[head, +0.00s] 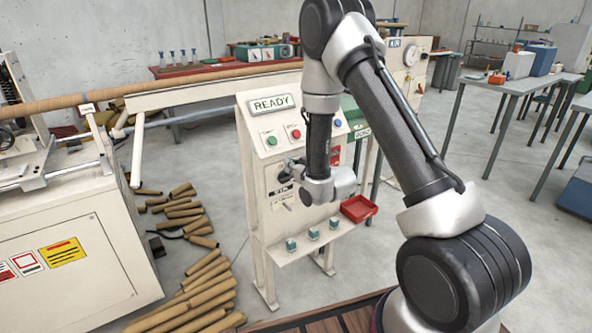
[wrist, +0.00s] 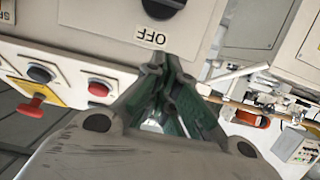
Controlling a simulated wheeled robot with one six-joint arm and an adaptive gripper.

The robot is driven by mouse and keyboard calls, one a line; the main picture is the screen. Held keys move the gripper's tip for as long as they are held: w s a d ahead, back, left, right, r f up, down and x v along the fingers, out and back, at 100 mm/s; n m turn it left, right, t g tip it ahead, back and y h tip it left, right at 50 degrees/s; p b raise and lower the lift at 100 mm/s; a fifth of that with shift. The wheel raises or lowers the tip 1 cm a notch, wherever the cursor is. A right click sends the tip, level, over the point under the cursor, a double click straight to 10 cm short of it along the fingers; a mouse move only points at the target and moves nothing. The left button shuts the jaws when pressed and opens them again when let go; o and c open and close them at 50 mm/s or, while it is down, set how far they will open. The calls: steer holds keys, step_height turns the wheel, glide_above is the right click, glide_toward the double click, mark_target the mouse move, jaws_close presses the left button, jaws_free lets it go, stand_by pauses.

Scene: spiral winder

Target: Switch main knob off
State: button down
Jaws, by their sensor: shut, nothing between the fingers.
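The main knob (wrist: 163,7) is black and round, on a pale plate at the top of the wrist view. It is partly cut off by the frame edge. An upside-down OFF label (wrist: 152,37) is beside it on the plate. My gripper (wrist: 165,68) is shut and empty, its fingertips close to the plate's edge by the OFF label. Whether they touch it I cannot tell. In the head view my gripper (head: 285,167) is at the front of the control panel (head: 258,185), and my arm hides part of the panel. The knob is not clear there.
The panel has a READY display (head: 269,103), a green button (head: 270,140), a red button (head: 294,133) and a blue button (head: 337,122). A red mushroom button (wrist: 32,108) shows in the wrist view. A red tray (head: 359,208) is at the panel's right. Cardboard tubes (head: 206,270) lie on the floor.

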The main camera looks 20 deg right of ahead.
mark_target(279, 171)
steer(key=x, duration=0.4)
step_height(279, 171, down, 3)
steer(key=shift+w+r, duration=0.1)
steer(key=shift+r, duration=0.15)
steer(key=shift+f, duration=0.8)
